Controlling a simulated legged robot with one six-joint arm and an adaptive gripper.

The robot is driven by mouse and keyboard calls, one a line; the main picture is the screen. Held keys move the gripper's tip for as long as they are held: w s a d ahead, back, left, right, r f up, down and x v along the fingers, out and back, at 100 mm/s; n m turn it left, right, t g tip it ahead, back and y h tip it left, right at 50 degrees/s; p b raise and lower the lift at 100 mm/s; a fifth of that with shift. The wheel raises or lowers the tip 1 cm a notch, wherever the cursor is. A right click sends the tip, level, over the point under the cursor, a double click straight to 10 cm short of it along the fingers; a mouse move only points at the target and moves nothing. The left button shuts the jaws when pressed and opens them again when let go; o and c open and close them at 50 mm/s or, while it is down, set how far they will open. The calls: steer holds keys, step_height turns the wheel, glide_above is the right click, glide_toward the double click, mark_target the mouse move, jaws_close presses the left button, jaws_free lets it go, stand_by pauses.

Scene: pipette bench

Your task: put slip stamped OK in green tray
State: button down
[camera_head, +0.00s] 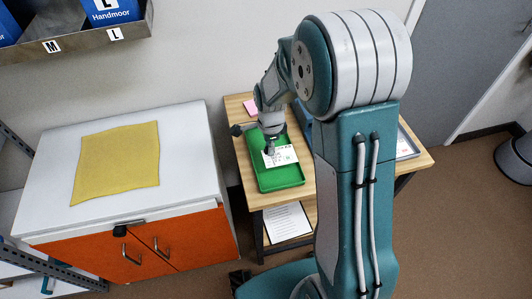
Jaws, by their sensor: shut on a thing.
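The green tray (275,181) stands on the wooden bench, left of my arm's column. My gripper (271,150) is over the tray's far half and is shut on a white slip (283,156). The slip has small print and a green mark on it, too small to read. It lies flat over the tray; I cannot tell whether it touches the tray's floor. My arm hides part of the bench to the right of the tray.
A pink note (250,106) lies at the bench's back left. A grey tray with papers (405,146) is at the right, partly behind my arm. A printed sheet (286,222) is on the lower shelf. A white cabinet (185,140) with a yellow cloth (117,162) stands left.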

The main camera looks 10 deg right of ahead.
steer(key=shift+w+a+f, duration=0.25)
steer(key=shift+w+f, duration=0.1)
steer(key=shift+f, duration=0.25)
steer(key=shift+w+a+f, duration=0.15)
steer(key=shift+f, duration=1.55)
steer(key=shift+f, duration=0.1)
steer(key=c, duration=0.6)
jaws_free()
